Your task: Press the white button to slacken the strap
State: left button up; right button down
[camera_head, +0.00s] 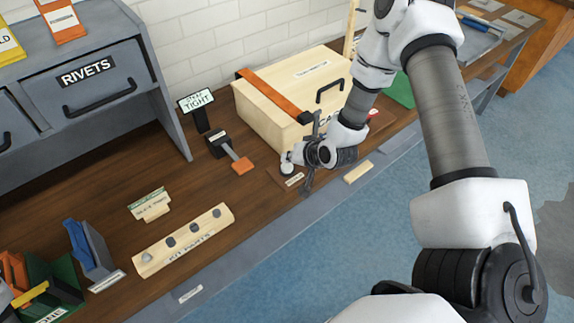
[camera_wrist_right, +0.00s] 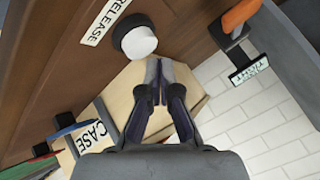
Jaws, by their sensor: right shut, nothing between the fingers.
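The white button (camera_head: 287,169) sits on a small base at the front of the bench, by the case; in the right wrist view it is a white cap on a dark collar (camera_wrist_right: 138,41), beside a RELEASE label (camera_wrist_right: 117,20). My right gripper (camera_head: 290,158) is shut and empty, its tips close to the button; in the wrist view the tips (camera_wrist_right: 158,68) show just beside the cap. I cannot tell whether they touch it. An orange strap (camera_head: 272,94) runs over the pale wooden case (camera_head: 300,80). A sign (camera_head: 197,100) reads TIGHT. My left gripper is out of view.
A black buckle with an orange lever (camera_head: 241,165) lies left of the case. A grey RIVETS drawer cabinet (camera_head: 90,75) stands at the back left. A wooden peg block (camera_head: 184,240) and small holders occupy the front left. Bare bench lies between.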

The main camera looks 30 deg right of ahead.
aim_at(289, 167)
jog(key=shift+f, duration=0.15)
jog(key=shift+f+b, duration=0.3)
jog(key=shift+b, duration=0.1)
jog(key=shift+f+b, duration=0.55)
jog(key=shift+f, duration=0.05)
dwell(0.8)
jog(key=shift+r, duration=0.15)
jog(key=shift+r+p, duration=0.8)
jog(key=shift+r, duration=0.1)
notch_tip(289, 167, up, 5)
jog(key=p, duration=0.4)
jog(key=shift+r, duration=0.1)
dwell(0.5)
